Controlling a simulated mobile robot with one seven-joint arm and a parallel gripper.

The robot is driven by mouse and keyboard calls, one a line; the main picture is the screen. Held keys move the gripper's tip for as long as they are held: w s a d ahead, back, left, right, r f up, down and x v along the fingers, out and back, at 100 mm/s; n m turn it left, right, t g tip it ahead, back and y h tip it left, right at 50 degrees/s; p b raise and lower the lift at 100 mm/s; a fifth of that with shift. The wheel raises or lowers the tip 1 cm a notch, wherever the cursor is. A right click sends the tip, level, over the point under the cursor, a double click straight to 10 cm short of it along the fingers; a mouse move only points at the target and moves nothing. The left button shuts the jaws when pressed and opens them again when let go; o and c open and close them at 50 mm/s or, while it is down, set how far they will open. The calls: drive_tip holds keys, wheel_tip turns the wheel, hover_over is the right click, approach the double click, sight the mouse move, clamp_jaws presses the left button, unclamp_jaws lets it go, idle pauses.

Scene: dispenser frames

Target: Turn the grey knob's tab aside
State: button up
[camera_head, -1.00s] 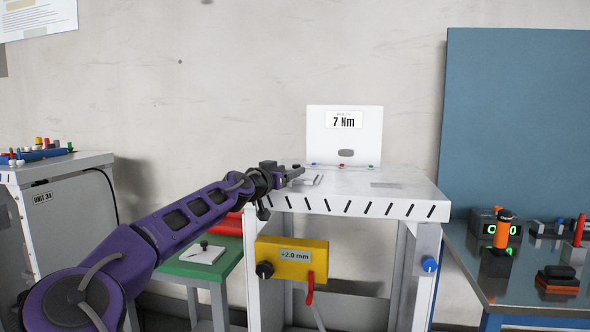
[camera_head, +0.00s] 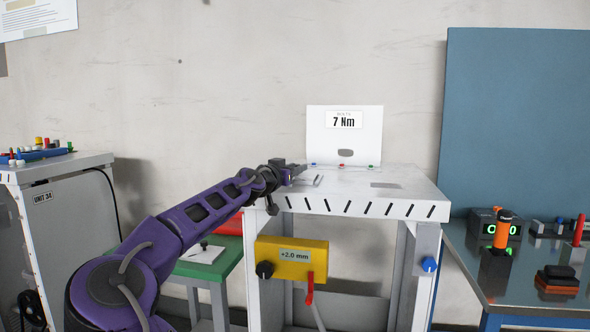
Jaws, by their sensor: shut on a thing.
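My gripper (camera_head: 301,171) is at the left end of the white machine's top (camera_head: 345,188), small and seen from behind and the side. It is shut on a small grey part there, which I take to be the grey knob's tab. The fingers and wrist hide most of the knob, so its shape and the tab's angle cannot be told. A thin pale forked shape (camera_head: 318,181) shows just right of the gripper; I cannot tell what it belongs to.
A white upright panel marked 7 Nm (camera_head: 344,121) stands behind the top, with small coloured pieces at its foot. A yellow box (camera_head: 291,260) with a black knob and red lever hangs below the front edge. A green table (camera_head: 205,266) stands left, a blue bench (camera_head: 480,280) right.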

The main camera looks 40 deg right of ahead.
clamp_jaws()
drive_tip(key=shift+n+t+y, duration=0.3)
drive_tip(key=shift+t, duration=0.1)
drive_tip(key=shift+w+a+r+n+t+y, duration=0.1)
drive_tip(key=shift+w+n+t+y, duration=0.05)
drive_tip(key=shift+n+t+y, duration=0.6)
drive_tip(key=shift+w+a+n+t+y, duration=0.1)
drive_tip(key=shift+n+t+y, duration=0.35)
drive_tip(key=shift+t, duration=0.5)
drive_tip(key=n+t+y, duration=0.1)
drive_tip(key=n+t+y+p, duration=0.1)
drive_tip(key=shift+w+a+r+n+t+y, duration=0.1)
drive_tip(key=shift+w+r+n+t+y, duration=0.05)
drive_tip(key=shift+n+t+y, duration=0.15)
drive_tip(key=y+p, duration=0.1)
drive_tip(key=n+t+y+p, duration=0.1)
drive_tip(key=n+y+p, duration=0.1)
drive_tip(key=shift+w+a+t, duration=0.25)
drive_tip(key=shift+a+t, duration=0.05)
drive_tip(key=shift+t, duration=0.1)
drive_tip(key=shift+w+a+n+t+y+p, duration=0.1)
drive_tip(key=shift+a+n+t+y+p, duration=0.2)
drive_tip(key=shift+n+y+p, duration=0.45)
drive_tip(key=shift+f+y, duration=0.25)
drive_tip(key=shift+f, duration=0.05)
